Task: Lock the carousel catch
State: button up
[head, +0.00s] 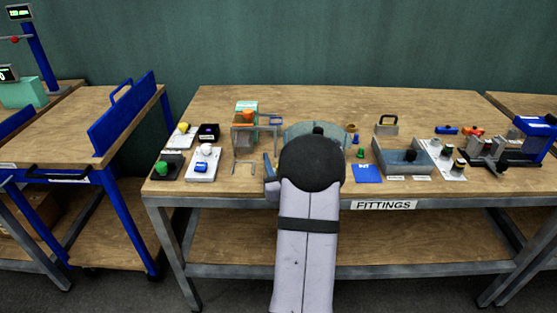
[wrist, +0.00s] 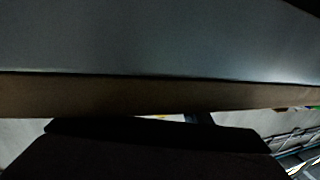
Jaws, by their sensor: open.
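The carousel appears to be the round grey-green disc (head: 303,131) on the fittings table in the head view. My arm, with its dark rounded joint, stands in front and hides its near side. I cannot make out the catch. A small blue-grey upright piece (head: 268,165) shows just left of the arm; I cannot tell what it belongs to. My gripper is hidden behind the arm in the head view. In the wrist view a dark block that looks like my gripper (wrist: 155,150) fills the bottom, below a close grey surface with a brown edge. I see nothing held.
The fittings table (head: 225,103) has a clear strip at its back. A grey frame (head: 243,128) and small coloured fittings stand left of the disc. A blue plate (head: 367,173), a grey box (head: 405,161) and a padlock-shaped piece (head: 387,124) stand to the right.

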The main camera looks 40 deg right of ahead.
jog(key=shift+s, duration=0.15)
jog(key=shift+v, duration=3.55)
